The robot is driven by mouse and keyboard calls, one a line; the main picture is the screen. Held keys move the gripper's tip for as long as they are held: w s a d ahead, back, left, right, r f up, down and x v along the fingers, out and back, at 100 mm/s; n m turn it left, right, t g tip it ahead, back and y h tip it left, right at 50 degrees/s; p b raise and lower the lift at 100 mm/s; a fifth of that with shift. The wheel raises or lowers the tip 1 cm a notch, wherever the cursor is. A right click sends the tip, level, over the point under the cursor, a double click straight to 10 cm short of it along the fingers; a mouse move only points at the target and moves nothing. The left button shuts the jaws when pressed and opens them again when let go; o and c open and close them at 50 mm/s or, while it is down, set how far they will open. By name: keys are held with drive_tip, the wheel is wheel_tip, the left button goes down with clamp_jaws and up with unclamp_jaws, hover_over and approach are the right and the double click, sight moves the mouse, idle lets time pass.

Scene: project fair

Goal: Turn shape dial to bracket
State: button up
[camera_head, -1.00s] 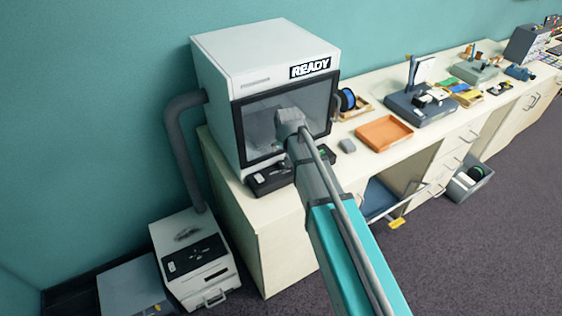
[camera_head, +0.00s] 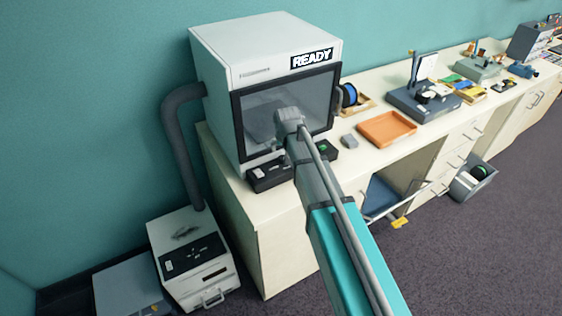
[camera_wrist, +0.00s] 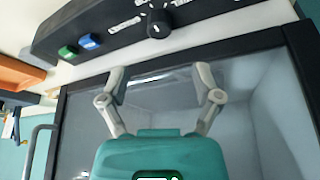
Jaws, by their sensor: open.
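The shape dial, a round black knob (camera_wrist: 158,24), sits on the dark control panel (camera_wrist: 105,32) at the top of the wrist view. White markings, too blurred to read, surround the dial. My gripper (camera_wrist: 160,74) is open and empty, its two grey fingers spread in front of the enclosure's window and apart from the dial. In the head view the panel (camera_head: 268,176) is at the foot of the white machine (camera_head: 262,50), partly covered by my arm. My fingers and the dial are hidden there. The machine's sign reads READY.
A green button (camera_wrist: 68,51) and a blue button (camera_wrist: 89,41) are beside the dial. The machine's dark-framed window (camera_head: 258,110) is close behind my arm. An orange tray (camera_head: 387,130) and a small grey block (camera_head: 349,140) lie on the counter to the right.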

drive_tip(key=shift+b+x, duration=3.85)
drive_tip(key=shift+x, duration=0.65)
drive_tip(key=shift+d, duration=0.1)
